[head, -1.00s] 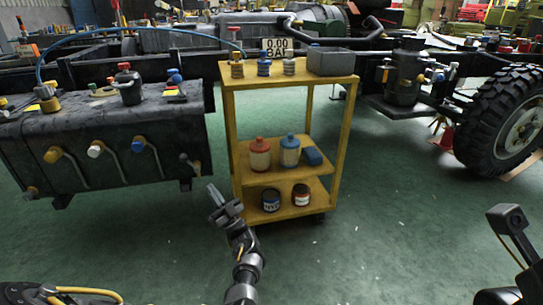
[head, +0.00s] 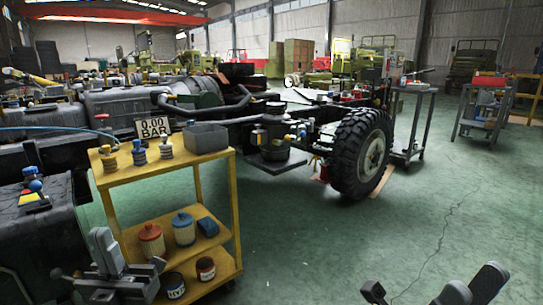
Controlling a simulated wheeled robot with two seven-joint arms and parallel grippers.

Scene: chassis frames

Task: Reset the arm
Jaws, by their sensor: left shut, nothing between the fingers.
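My left gripper (head: 106,256) is at the lower left of the head view, in front of the yellow cart. It is shut, with nothing between its fingers. Dark parts of my right arm and gripper (head: 432,290) show at the bottom right edge over clear floor. They are cut off by the frame, so its jaw state cannot be told.
A yellow cart (head: 154,178) with jars, fittings and a grey bin (head: 206,138) stands close on the left. A black tank (head: 38,240) is further left. A truck chassis with a wheel (head: 362,152) runs behind.

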